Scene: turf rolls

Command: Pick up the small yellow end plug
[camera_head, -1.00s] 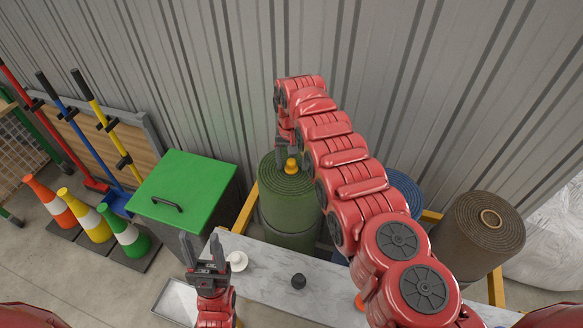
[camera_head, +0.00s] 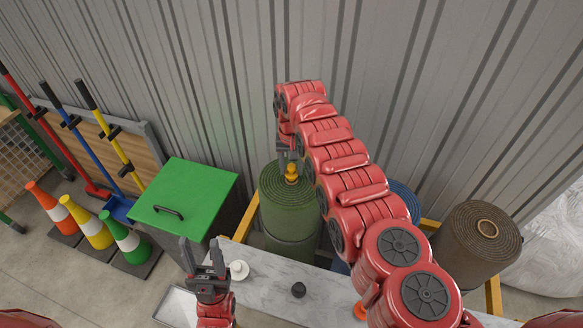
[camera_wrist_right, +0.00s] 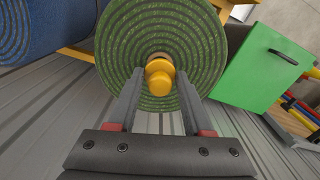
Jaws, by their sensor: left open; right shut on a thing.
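The small yellow end plug (camera_head: 292,173) is at the centre of the top of the green turf roll (camera_head: 288,207). It also shows in the right wrist view (camera_wrist_right: 160,82), between the fingertips, over the roll's spiral end. My right gripper (camera_head: 288,158) reaches down from above and is shut on the plug. I cannot tell whether the plug is seated in the core or clear of it. My left gripper (camera_head: 203,252) is open and empty, fingers up, at the left end of the grey bench, beside a white plug (camera_head: 239,270).
A black plug (camera_head: 298,290) and an orange plug (camera_head: 360,311) are on the bench (camera_head: 268,278). A blue roll (camera_head: 405,198) and a brown roll (camera_head: 480,240) stand to the right. A green-lidded bin (camera_head: 187,195) stands left of the green roll. The corrugated wall is close behind.

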